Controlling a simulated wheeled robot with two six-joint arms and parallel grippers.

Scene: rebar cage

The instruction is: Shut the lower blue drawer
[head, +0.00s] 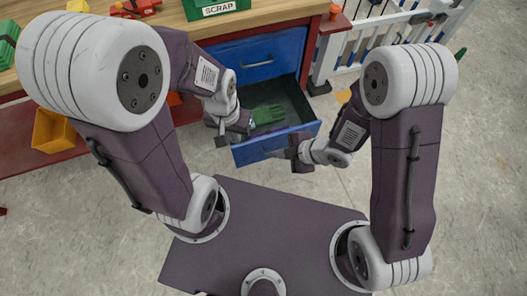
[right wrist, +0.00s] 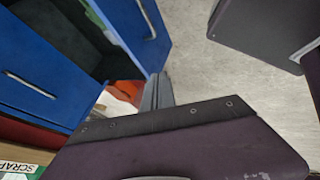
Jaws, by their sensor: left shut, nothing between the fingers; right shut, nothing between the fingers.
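The lower blue drawer (head: 262,149) stands pulled out below the workbench in the head view, its blue front facing my base. Its dark inside holds a green item (head: 268,114). My left gripper (head: 229,139) is shut and empty at the left end of the drawer front; I cannot tell whether it touches. My right gripper (head: 283,153) is shut and empty, just in front of the right part of the drawer front, covering some of it. In the right wrist view the drawer's front with its handle (right wrist: 149,22) is at the top, close to the grey fingers.
The upper blue drawer (head: 258,62) is closed above it. A green scrap bin (head: 215,8) stands on the wooden benchtop (head: 262,18). A yellow bin (head: 53,130) is at the left. A white fence (head: 345,45) stands right of the bench. Open floor lies right.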

